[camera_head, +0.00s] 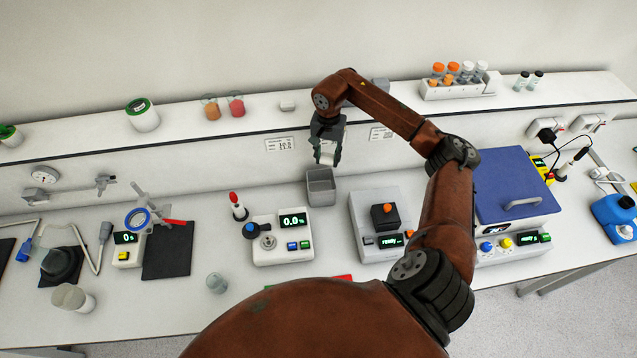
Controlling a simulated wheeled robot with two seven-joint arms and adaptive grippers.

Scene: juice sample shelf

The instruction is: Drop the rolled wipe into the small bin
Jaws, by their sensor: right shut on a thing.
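The rolled wipe (327,158) is a small white roll held between the fingers of my right gripper (327,153). The gripper is shut on it and points down. The small bin (320,190) is a grey open-topped box on the bench, near the back wall. The wipe hangs above the bin's back rim in the picture, apart from the bin. The fingers partly hide the wipe. My left gripper is not in view.
A white device reading 0.0 (283,238) stands left of the bin, and a device with a black block (380,225) stands to its right. A blue-lidded box (515,185) is further right. A shelf (200,120) with juice flasks runs behind.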

